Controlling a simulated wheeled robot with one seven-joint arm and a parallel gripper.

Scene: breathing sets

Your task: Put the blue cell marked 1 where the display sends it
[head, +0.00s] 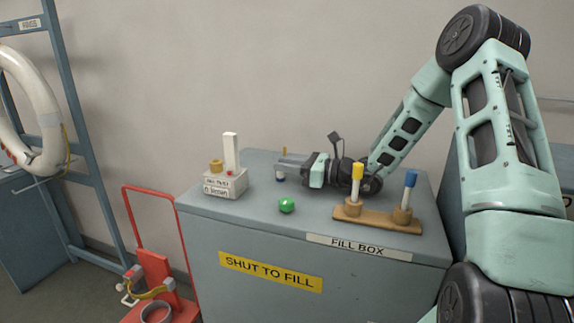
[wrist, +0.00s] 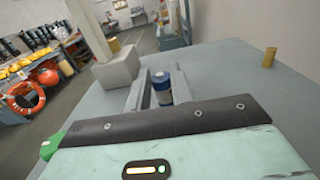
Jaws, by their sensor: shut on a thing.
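My gripper (head: 285,162) is low over the grey box top, behind the green ball. It is shut on a small blue and white cell (head: 280,175), which is upright. In the wrist view the cell (wrist: 162,88) sits between the two fingers (wrist: 160,82). I cannot read a mark on it. A pale block (head: 225,184) with a white upright post, a brass knob and a red spot stands to the left. Its small labels are not clearly legible. A wooden stand (head: 377,217) at the right holds a yellow-topped and a blue-topped cylinder (head: 409,180).
A green ball (head: 287,205) lies on the box (head: 225,215), in front of my gripper. A short brass peg (wrist: 269,57) stands on the top. Labels read FILL BOX and SHUT TO FILL. A red trolley (head: 155,270) is at the left. The front left top is clear.

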